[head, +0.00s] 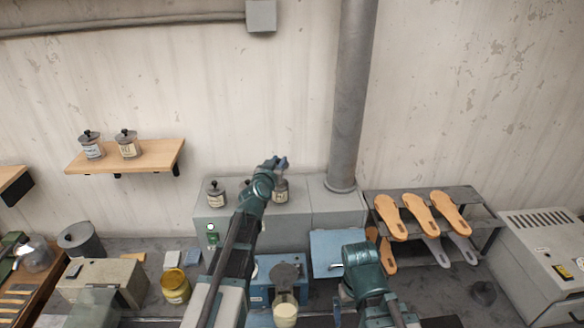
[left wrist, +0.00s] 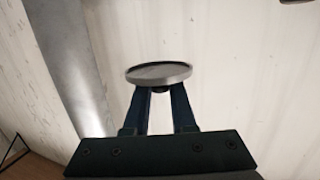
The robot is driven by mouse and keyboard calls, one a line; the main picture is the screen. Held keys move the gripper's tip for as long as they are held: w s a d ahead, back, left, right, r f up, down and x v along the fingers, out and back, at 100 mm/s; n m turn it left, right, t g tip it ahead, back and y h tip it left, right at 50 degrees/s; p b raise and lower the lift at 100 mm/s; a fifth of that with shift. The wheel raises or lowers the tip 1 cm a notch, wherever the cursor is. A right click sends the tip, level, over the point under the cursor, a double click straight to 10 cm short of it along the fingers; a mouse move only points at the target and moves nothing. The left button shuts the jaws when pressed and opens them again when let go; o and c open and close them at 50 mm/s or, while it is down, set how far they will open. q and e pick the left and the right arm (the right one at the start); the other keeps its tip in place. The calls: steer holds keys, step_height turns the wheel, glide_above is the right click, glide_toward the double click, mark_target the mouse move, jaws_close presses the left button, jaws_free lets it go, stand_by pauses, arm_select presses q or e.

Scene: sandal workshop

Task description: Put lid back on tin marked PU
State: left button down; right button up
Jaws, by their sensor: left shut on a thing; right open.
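A round grey lid (left wrist: 158,73) is in my left gripper (left wrist: 160,92), shut on the lid's dark knob, with the disc beyond the fingertips. In the head view my left gripper (head: 279,163) is raised just above a small tin (head: 281,192) on the grey cabinet. The tin is upright with a pale label, partly hidden by my arm; I cannot read the label for sure. The lid is hard to make out in the head view, and it appears apart from the tin. My right gripper (head: 341,298) is low at the front, open and partly hidden by its arm.
A lidded tin (head: 216,194) stands left on the grey cabinet (head: 330,205). Two lidded tins (head: 128,145) stand on a wooden shelf (head: 158,156). A vertical pipe (head: 352,100) runs close on the right. A sandal rack (head: 480,200) and a yellow tin (head: 175,286) are farther off.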

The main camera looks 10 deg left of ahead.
arm_select(q)
steer(key=shift+f, duration=0.1)
steer(key=shift+f, duration=0.15)
step_height(320, 180, down, 6)
steer(key=b, duration=0.6)
steer(key=shift+f+b, duration=0.15)
steer(key=shift+b, duration=0.25)
stand_by(1.6)
steer(key=c, duration=0.7)
jaws_free()
steer(key=shift+o, duration=0.5)
steer(key=o, duration=0.4)
